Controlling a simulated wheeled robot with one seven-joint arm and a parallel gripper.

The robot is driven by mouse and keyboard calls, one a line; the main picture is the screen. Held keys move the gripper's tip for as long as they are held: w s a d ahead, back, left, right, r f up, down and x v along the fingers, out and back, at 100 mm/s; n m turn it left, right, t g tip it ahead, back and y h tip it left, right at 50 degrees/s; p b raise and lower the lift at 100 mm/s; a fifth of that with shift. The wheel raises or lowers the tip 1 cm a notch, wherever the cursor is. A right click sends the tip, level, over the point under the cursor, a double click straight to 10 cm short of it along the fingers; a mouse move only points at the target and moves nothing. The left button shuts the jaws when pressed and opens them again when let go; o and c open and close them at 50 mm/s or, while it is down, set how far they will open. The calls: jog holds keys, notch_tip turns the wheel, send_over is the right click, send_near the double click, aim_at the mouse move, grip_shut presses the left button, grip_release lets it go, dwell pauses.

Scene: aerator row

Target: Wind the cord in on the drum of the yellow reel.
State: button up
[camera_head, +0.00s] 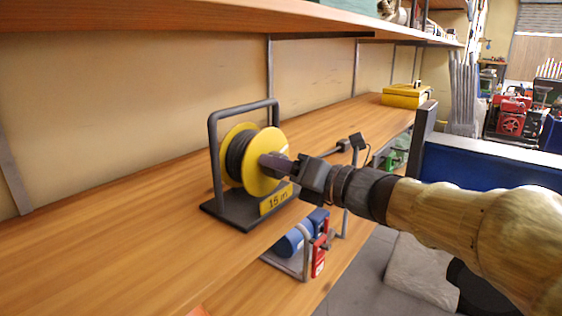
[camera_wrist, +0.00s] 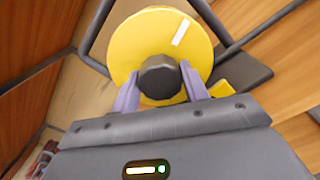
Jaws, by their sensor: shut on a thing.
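The yellow reel (camera_head: 264,163) stands upright in a dark grey frame (camera_head: 212,150) on the wooden shelf. Dark cord (camera_head: 236,158) is wound on its drum between two yellow flanges. A yellow "15 m" label (camera_head: 276,200) is on the base. My gripper (camera_head: 275,166) reaches in from the right at the near flange. In the wrist view, my gripper's two fingers (camera_wrist: 159,88) are shut on a dark round knob (camera_wrist: 158,76) in front of the yellow flange, which bears a white mark (camera_wrist: 180,33).
A yellow box (camera_head: 405,96) sits farther back on the shelf (camera_head: 100,235). A small dark device on a rod (camera_head: 358,141) is near the shelf's edge. Below are a blue cylinder (camera_head: 290,243) and a red item (camera_head: 319,258). The shelf left of the reel is clear.

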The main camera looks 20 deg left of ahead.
jog(key=m+p, duration=0.3)
jog(key=m, duration=0.1)
jog(key=shift+r, duration=0.15)
jog(key=m+p, duration=0.3)
jog(key=m, duration=0.1)
jog(key=m+p, duration=0.3)
jog(key=shift+m, duration=0.4)
jog(key=m+p, duration=0.3)
jog(key=shift+d+m, duration=0.1)
jog(key=shift+m, duration=0.2)
jog(key=m+p, duration=0.6)
jog(key=p, duration=0.1)
jog(key=m+p, duration=0.3)
jog(key=shift+m, duration=0.4)
jog(key=shift+f+m+p, duration=0.25)
jog(key=shift+m+p, duration=0.65)
jog(key=shift+p, duration=0.15)
